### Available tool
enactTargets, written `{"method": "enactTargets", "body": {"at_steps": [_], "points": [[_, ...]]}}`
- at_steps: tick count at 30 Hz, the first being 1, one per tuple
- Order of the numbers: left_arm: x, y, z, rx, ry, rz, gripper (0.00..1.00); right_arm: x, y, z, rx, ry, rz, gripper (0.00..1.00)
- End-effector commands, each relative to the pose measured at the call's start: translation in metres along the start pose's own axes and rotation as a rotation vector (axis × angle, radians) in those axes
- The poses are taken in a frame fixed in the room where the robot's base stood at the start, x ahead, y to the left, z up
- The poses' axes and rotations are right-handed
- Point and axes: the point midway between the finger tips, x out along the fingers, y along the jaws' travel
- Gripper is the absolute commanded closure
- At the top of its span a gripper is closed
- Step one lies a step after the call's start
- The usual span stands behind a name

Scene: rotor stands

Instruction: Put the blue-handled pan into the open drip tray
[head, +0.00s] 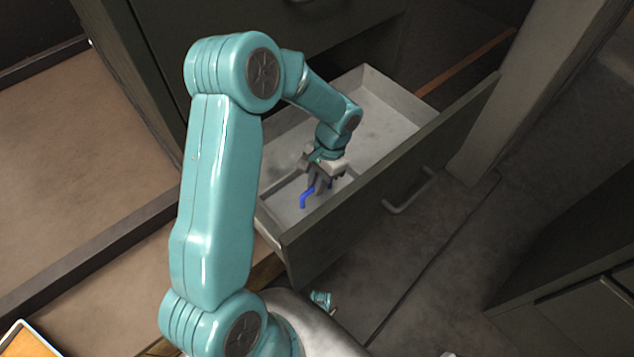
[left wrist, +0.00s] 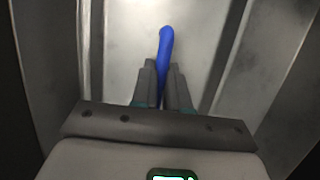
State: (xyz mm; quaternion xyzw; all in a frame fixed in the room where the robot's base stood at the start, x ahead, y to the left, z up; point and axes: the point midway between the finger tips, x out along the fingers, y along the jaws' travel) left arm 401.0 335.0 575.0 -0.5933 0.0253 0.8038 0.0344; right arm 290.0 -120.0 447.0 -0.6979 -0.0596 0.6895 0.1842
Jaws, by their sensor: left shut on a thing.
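The open drip tray (head: 392,105) is a pale grey drawer pulled out of a dark cabinet in the head view. My left gripper (head: 314,190) is inside its outline, at the near left part. It is shut on the blue handle of the pan (head: 305,199). In the left wrist view the blue handle (left wrist: 166,42) runs between the two fingers of my left gripper (left wrist: 162,72), with pale grey metal beneath it. I cannot clearly tell the pan's body from the tray, nor whether it touches the tray floor.
The drawer's dark front panel (head: 400,180) with a bar handle (head: 412,192) stands close beside my left gripper. A grey post (head: 530,80) rises at the right. The tray's far part is empty. An orange-topped thing (head: 25,342) shows at the lower left.

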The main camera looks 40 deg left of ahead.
Motion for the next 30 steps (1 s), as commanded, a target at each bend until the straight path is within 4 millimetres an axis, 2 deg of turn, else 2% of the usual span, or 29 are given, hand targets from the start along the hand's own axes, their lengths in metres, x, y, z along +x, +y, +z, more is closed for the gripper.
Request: {"method": "enactTargets", "body": {"at_steps": [1, 24, 30], "points": [[-0.007, 0.0, 0.002, 0.0, 0.001, 0.0, 1.0, -0.005, -0.002, 0.0, 0.0, 0.0, 0.0, 1.0], [-0.055, 0.0, 0.017, 0.0, 0.0, 0.0, 1.0, -0.042, -0.015, 0.001, 0.0, 0.0, 0.0, 1.0], [-0.061, 0.0, 0.019, 0.0, 0.0, 0.0, 1.0, -0.047, -0.017, 0.001, 0.0, 0.0, 0.0, 1.0]]}}
